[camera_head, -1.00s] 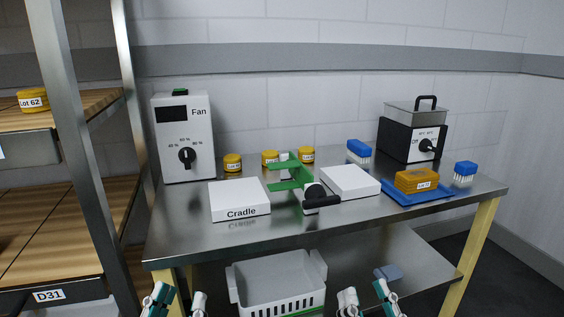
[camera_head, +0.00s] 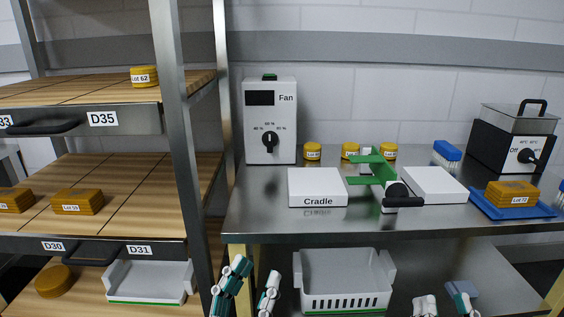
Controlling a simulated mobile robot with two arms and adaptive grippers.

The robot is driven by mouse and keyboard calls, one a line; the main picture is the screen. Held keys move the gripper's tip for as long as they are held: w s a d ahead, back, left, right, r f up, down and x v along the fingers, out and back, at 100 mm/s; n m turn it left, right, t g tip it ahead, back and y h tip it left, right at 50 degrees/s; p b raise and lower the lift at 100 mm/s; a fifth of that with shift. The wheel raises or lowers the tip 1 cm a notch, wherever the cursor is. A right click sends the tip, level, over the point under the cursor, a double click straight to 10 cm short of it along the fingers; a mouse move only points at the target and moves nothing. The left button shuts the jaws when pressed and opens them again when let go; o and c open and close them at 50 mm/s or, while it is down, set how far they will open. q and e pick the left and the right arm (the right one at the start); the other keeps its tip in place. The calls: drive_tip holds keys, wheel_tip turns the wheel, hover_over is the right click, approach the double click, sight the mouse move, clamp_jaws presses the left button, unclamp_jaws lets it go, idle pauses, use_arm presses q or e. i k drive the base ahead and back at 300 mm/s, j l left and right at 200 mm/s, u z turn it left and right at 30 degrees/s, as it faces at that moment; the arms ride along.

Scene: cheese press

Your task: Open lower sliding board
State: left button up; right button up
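The lower sliding board (camera_head: 130,205) is a wooden board on the rack at the left, with a metal front edge labelled D30 and D31. Its dark handle (camera_head: 91,257) sits on that front edge, left of the D31 label. Two orange blocks, one (camera_head: 78,202) marked Lot 59, lie on the board. My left gripper (camera_head: 250,292) is at the bottom of the picture, right of the rack post and well right of the handle. Its fingers are apart and nothing shows between them. My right gripper (camera_head: 444,308) is at the bottom edge, partly cut off, with its fingers apart.
An upper board (camera_head: 80,118) with its own handle (camera_head: 43,127) is above. A white bin (camera_head: 150,282) and a round cheese (camera_head: 54,280) lie below. A rack post (camera_head: 185,170) and the steel table (camera_head: 265,215) stand beside my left gripper. A white basket (camera_head: 345,285) is under the table.

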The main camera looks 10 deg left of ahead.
sight(140, 217)
drive_tip(key=u, duration=1.95)
